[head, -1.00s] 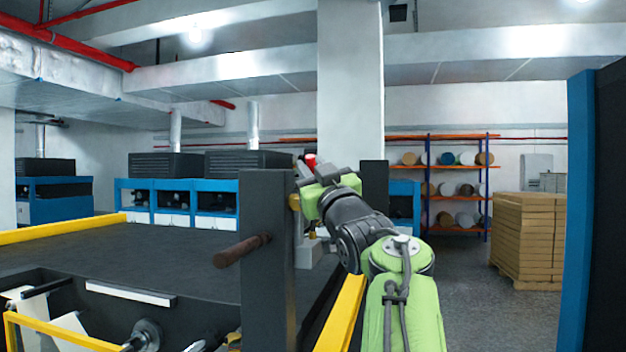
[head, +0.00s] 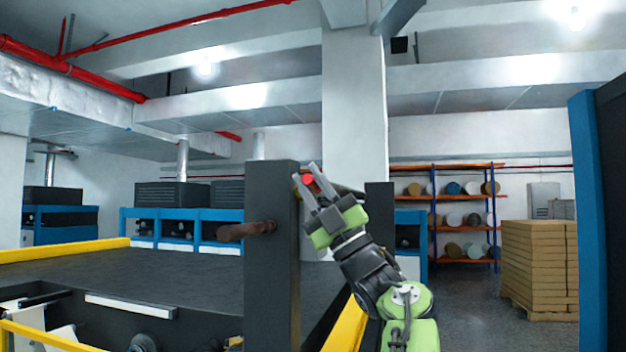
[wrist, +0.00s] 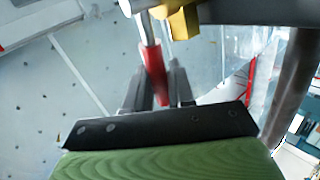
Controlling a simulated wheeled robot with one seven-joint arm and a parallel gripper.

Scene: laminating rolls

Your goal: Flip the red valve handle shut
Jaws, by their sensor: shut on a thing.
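The red valve handle (wrist: 153,72) is in the wrist view, between the two grey fingers of my gripper (wrist: 156,88). A bare metal stem joins it to the yellow valve body (wrist: 184,22) at the top. In the head view the handle shows only as a small red patch (head: 308,178) between the fingers, beside the dark post. My gripper (head: 305,174) reaches up and to the left there, shut on the handle. Most of the valve is hidden in the head view.
A dark upright post (head: 272,280) with a brown round bar (head: 243,231) stands just left of my gripper. A wide dark machine bed (head: 190,275) with yellow rails lies to the left. A blue-edged panel (head: 583,200) stands at the right. Stacked cartons (head: 535,262) are behind.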

